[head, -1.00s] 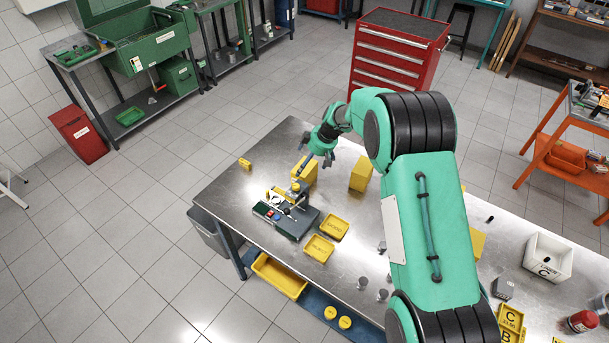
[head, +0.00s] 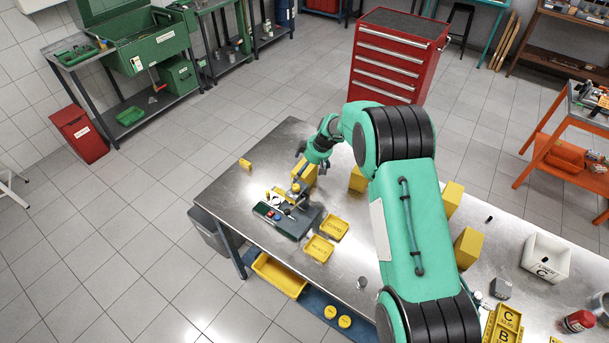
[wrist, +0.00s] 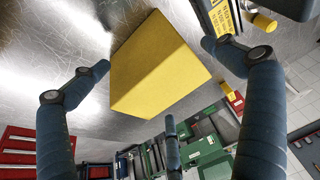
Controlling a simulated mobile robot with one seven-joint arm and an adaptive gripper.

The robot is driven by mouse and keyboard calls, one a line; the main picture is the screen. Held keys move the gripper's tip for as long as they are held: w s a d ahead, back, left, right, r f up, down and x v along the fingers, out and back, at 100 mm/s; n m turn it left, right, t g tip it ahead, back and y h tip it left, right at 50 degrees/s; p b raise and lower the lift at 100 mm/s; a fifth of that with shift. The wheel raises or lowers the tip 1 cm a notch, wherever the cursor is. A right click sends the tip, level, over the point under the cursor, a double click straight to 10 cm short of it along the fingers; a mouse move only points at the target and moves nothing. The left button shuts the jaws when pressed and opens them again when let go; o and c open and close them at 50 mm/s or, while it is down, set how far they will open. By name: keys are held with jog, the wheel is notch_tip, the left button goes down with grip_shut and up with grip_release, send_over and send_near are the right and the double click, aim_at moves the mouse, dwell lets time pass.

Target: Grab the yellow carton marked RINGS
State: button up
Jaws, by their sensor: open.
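A plain yellow carton (wrist: 160,68) fills the middle of the wrist view. No marking shows on its visible faces, so I cannot tell whether it reads RINGS. My gripper (wrist: 155,60) is open, with blue-grey fingers to the left and right of this carton and a third finger below it in the picture. No finger clearly touches it. In the head view my gripper (head: 310,168) is at the yellow carton (head: 309,175) behind the green-and-grey device, partly covering it. Other yellow cartons stand to the right: one (head: 358,180) beside my arm and two (head: 452,198) (head: 468,247) beyond it.
The device (head: 286,217) and two labelled yellow trays (head: 334,227) (head: 319,249) lie close in front of the carton. A small yellow block (head: 245,163) lies at the left. A white bin (head: 546,257) stands far right.

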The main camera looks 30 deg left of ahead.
dwell(0.6)
jog(key=c, duration=2)
jog(key=shift+r, duration=0.25)
jog(key=shift+c, duration=0.4)
jog(key=shift+r+b, duration=0.65)
jog(key=shift+r, duration=4.1)
jog(key=shift+c, duration=0.5)
